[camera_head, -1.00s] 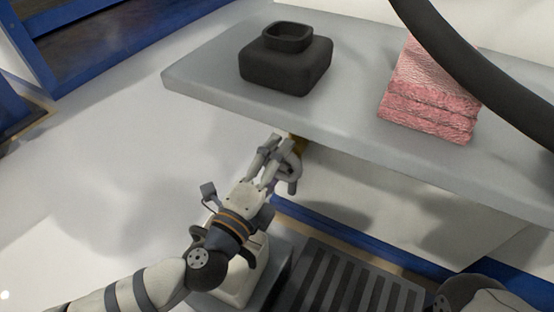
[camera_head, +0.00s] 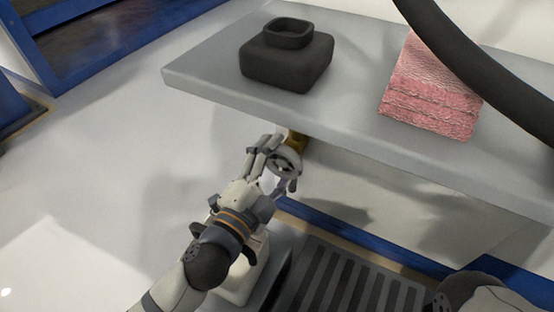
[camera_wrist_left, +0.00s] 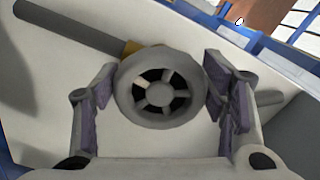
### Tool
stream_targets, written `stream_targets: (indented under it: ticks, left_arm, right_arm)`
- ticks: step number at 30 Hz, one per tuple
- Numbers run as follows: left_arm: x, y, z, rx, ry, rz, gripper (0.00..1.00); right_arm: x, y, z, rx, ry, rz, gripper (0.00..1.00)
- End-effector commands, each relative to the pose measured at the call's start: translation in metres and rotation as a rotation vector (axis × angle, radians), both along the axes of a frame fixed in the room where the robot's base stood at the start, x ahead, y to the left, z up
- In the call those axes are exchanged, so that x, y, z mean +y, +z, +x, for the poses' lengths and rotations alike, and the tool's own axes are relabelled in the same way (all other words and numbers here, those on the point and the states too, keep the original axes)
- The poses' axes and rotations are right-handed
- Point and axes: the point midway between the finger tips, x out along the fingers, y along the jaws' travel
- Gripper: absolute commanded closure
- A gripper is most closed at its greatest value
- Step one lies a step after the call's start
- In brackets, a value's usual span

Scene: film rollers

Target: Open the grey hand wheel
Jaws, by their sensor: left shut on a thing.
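The grey hand wheel (camera_head: 289,160) sits below the front edge of the grey shelf, next to a brass-coloured fitting (camera_head: 297,141). In the left wrist view the wheel (camera_wrist_left: 160,90) faces the camera, with a round hub, spokes and dark gaps. My left gripper (camera_head: 279,165) is shut on the wheel. In the left wrist view the fingers of my left gripper (camera_wrist_left: 160,92) are on the wheel's left and right sides, with purplish pads facing its rim. Part of the wheel is hidden behind the fingers in the head view. My right gripper is not in view.
The grey shelf (camera_head: 205,78) overhangs just above the wheel. It bears a dark square container (camera_head: 287,62) and folded pink towels (camera_head: 430,90). A thick black hose (camera_head: 480,70) crosses the upper right. A dark slatted grate (camera_head: 350,280) lies below. Pale floor is open at left.

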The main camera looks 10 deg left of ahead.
Motion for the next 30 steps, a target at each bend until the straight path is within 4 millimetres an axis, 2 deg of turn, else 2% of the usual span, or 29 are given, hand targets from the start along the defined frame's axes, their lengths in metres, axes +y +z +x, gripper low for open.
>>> stream_targets:
  ticks: [10, 11, 13, 14, 24, 26, 30]
  left_arm:
    - [-0.003, 0.001, -0.001, -0.001, -0.006, -0.005, 0.62]
    - [-0.003, 0.001, -0.001, -0.001, -0.006, -0.005, 0.32]
    - [-0.003, 0.001, -0.001, -0.001, -0.006, -0.005, 0.16]
    - [-0.002, 0.001, -0.001, -0.001, -0.005, -0.005, 0.14]
    - [-0.001, 0.005, 0.0, -0.003, -0.001, -0.002, 0.14]
    - [0.0, 0.014, 0.001, -0.008, -0.001, -0.003, 0.14]
    - [-0.001, 0.052, 0.0, -0.014, -0.004, -0.005, 0.14]
  right_arm:
    - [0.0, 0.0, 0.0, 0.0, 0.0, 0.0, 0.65]
    - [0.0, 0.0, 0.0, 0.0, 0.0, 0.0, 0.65]
    - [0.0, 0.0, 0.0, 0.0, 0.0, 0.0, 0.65]
    - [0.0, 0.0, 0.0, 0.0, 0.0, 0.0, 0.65]
    - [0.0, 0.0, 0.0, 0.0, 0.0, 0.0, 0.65]
    - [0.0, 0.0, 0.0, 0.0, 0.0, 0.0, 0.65]
    - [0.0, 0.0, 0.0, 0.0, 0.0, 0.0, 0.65]
